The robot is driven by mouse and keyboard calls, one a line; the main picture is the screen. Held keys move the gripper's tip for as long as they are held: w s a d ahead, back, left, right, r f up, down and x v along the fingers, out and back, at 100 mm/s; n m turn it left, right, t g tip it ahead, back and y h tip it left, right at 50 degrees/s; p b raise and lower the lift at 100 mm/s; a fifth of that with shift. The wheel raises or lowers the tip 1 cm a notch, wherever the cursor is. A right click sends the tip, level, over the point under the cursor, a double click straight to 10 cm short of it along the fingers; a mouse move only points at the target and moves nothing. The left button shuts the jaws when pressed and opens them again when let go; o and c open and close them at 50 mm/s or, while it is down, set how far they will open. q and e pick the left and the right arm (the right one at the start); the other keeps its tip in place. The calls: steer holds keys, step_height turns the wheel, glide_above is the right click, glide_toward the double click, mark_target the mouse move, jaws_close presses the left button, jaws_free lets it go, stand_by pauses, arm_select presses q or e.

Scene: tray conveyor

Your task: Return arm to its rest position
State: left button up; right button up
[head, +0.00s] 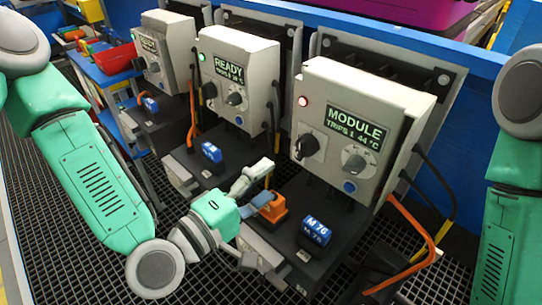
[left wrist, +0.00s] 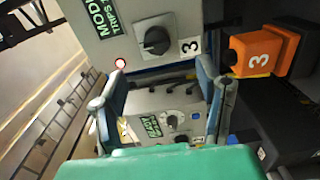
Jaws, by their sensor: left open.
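My left arm (head: 95,180) comes in from the left and bends at a low elbow. My left gripper (head: 263,184) is open, beside the orange block (head: 272,208) in front of the right-hand control box (head: 365,115). In the left wrist view, its two fingers (left wrist: 162,75) stand apart with nothing held between them.
The right-hand box reads MODULE TRIPS 1 and has a red light. The middle box (head: 240,75) reads READY with a green light. A blue M 76 block (head: 315,230) sits right of the orange one. Orange cables (head: 425,240) hang at right. A red bin (head: 115,58) stands back left.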

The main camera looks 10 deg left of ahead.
arm_select(q)
steer(key=s+a+f+m+g+y, duration=0.1)
steer(key=s+a+f+m+g, duration=0.15)
steer(key=f, duration=0.35)
steer(key=s+a+f+m+g+y+p, duration=0.1)
steer(key=s+f+m+g, duration=0.15)
steer(key=f, duration=0.25)
steer(key=s+a+f+m+g+y, duration=0.1)
steer(key=s+f+g, duration=0.1)
steer(key=s+f, duration=0.3)
steer(key=s+a+f+m+g+y, duration=0.2)
steer(key=s+a+f+g+y, duration=0.1)
steer(key=a, duration=0.5)
steer(key=s+a+f+m+g+y, duration=0.3)
steer(key=s+a+f, duration=0.3)
steer(key=a, duration=0.3)
steer(key=shift+s+g+y+p, duration=0.4)
steer(key=shift+s+y, duration=0.25)
steer(key=shift+y, duration=0.05)
steer(key=shift+w, duration=0.15)
